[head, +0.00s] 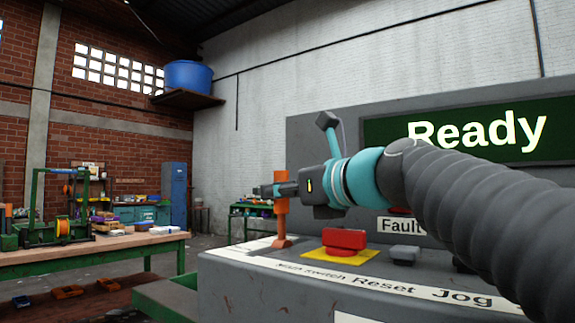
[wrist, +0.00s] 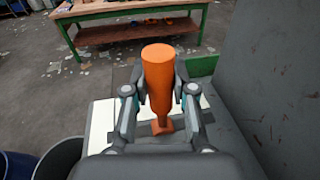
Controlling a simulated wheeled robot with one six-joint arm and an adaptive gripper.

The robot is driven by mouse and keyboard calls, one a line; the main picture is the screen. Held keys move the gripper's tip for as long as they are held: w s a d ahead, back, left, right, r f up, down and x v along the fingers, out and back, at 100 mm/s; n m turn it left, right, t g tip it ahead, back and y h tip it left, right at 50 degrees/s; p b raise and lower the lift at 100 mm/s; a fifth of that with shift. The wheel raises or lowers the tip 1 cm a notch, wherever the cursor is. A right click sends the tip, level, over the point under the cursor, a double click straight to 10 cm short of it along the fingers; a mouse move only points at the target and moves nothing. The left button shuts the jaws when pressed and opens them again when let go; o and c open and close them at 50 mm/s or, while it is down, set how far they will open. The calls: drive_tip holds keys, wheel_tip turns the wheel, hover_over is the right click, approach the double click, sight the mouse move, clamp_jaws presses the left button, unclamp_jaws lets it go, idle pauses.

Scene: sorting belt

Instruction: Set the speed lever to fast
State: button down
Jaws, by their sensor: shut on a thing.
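An upright orange lever (head: 281,222) stands at the left end of the grey control console. My gripper (head: 272,190) reaches in from the right and is shut on the lever's upper part. In the wrist view the thick orange handle (wrist: 158,68) sits between my two fingers, with its narrower foot (wrist: 162,126) below. The label strip (head: 375,283) on the console reads "Switch", "Reset" and "Jog", with its left part too small to read surely. No speed or "fast" marking is legible, so I cannot confirm the lever's setting.
A red button (head: 345,240) on a yellow plate and a grey button (head: 404,253) lie right of the lever. A "Ready" screen (head: 475,133) stands behind.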

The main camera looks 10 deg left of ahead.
drive_tip(key=shift+w+d+f+m+g+p, duration=0.1)
drive_tip(key=shift+w+d+m+g, duration=0.15)
drive_tip(key=shift+w+m, duration=0.4)
drive_tip(key=shift+w+d+f+m+g+p, duration=0.1)
drive_tip(key=shift+w+d+m+g+p, duration=0.1)
drive_tip(key=shift+w+m, duration=0.35)
drive_tip(key=shift+w+d+f+m+g+p, duration=0.15)
drive_tip(key=shift+w+d+m, duration=0.1)
drive_tip(key=shift+w+m, duration=0.4)
drive_tip(key=shift+s, duration=0.1)
drive_tip(key=c, duration=0.9)
unclamp_jaws()
drive_tip(key=v, duration=1.2)
